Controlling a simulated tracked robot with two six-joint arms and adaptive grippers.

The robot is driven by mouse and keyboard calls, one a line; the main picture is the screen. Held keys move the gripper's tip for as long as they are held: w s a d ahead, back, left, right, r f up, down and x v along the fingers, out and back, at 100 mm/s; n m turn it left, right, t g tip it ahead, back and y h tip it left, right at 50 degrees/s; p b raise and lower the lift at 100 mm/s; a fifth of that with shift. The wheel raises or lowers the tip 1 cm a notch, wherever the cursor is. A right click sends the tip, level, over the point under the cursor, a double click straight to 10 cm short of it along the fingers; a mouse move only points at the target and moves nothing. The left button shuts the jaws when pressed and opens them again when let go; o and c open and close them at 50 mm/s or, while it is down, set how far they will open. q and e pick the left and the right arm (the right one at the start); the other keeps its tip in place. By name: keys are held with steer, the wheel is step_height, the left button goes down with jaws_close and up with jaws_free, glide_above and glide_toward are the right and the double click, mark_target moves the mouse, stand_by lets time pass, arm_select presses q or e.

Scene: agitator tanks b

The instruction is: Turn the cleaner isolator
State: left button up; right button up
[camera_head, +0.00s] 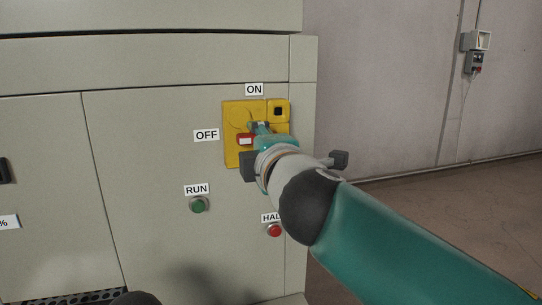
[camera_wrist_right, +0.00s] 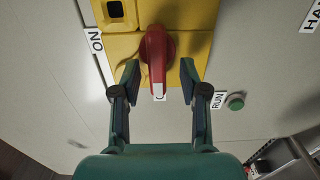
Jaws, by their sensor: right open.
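The cleaner isolator is a yellow plate (camera_head: 232,115) on the grey cabinet front, with a red rotary handle (camera_wrist_right: 157,52). The handle's white-marked end points left in the head view, toward the OFF label (camera_head: 206,135); the ON label (camera_head: 254,89) is above the plate. In the head view only the red end of the handle (camera_head: 245,140) shows beside my arm. My right gripper (camera_wrist_right: 159,72) is open, one finger on each side of the handle's end, with gaps visible on both sides. It also covers part of the plate in the head view (camera_head: 259,128). My left gripper is not seen.
A green RUN button (camera_head: 199,205) sits below the plate, and a red button (camera_head: 275,230) with a partly hidden label sits below right. The cabinet's right edge is close by. A wall box (camera_head: 475,62) hangs far right, beyond open floor.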

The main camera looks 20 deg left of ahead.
steer(key=v, duration=1.1)
steer(key=shift+w, duration=0.1)
